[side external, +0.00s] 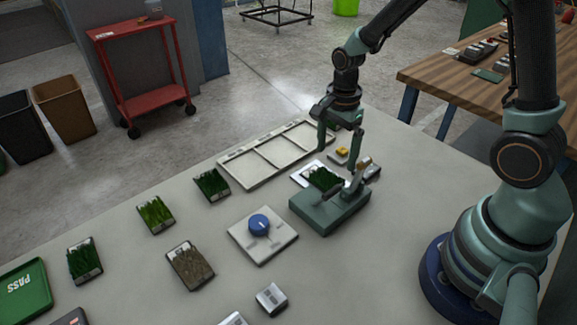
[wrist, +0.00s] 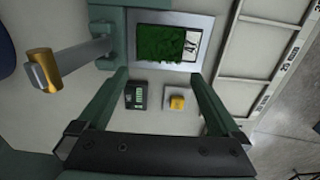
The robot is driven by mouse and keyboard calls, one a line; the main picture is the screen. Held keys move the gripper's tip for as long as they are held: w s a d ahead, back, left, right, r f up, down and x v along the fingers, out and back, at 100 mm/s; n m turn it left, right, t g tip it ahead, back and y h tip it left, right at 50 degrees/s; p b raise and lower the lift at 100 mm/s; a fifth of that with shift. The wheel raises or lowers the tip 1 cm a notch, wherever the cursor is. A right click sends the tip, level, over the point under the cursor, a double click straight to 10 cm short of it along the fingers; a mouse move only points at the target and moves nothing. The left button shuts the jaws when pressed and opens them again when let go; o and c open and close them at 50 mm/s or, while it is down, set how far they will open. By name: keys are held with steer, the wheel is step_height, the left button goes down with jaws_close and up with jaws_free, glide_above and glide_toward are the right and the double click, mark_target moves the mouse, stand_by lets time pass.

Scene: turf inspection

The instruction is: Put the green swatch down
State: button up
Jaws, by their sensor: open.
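A green turf swatch (side external: 324,179) with a pale numbered label lies at the teal test stand (side external: 328,213). In the wrist view the swatch (wrist: 160,43) lies flat on a silver-framed plate (wrist: 146,67), its label on the right. My gripper (side external: 341,152) is open and empty, with its fingers spread just above and behind the swatch in the side view. In the wrist view the fingertips (wrist: 158,75) point toward the swatch, apart from it. The side view does not show clearly how the swatch rests on the stand.
A lever with a brass end (wrist: 42,70) stands beside the plate. A yellow button (wrist: 176,102) and a small display (wrist: 136,95) are close by. A three-section white tray (side external: 247,180) lies behind. Other swatches (side external: 155,214) and a blue dial (side external: 259,224) are to the left.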

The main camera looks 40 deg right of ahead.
mark_target(333, 172)
steer(key=shift+s+a+f, duration=0.1)
steer(key=shift+a+f, duration=0.05)
steer(key=shift+f, duration=2.35)
steer(key=c, duration=1.1)
steer(key=shift+r, duration=0.1)
steer(key=shift+c, duration=0.2)
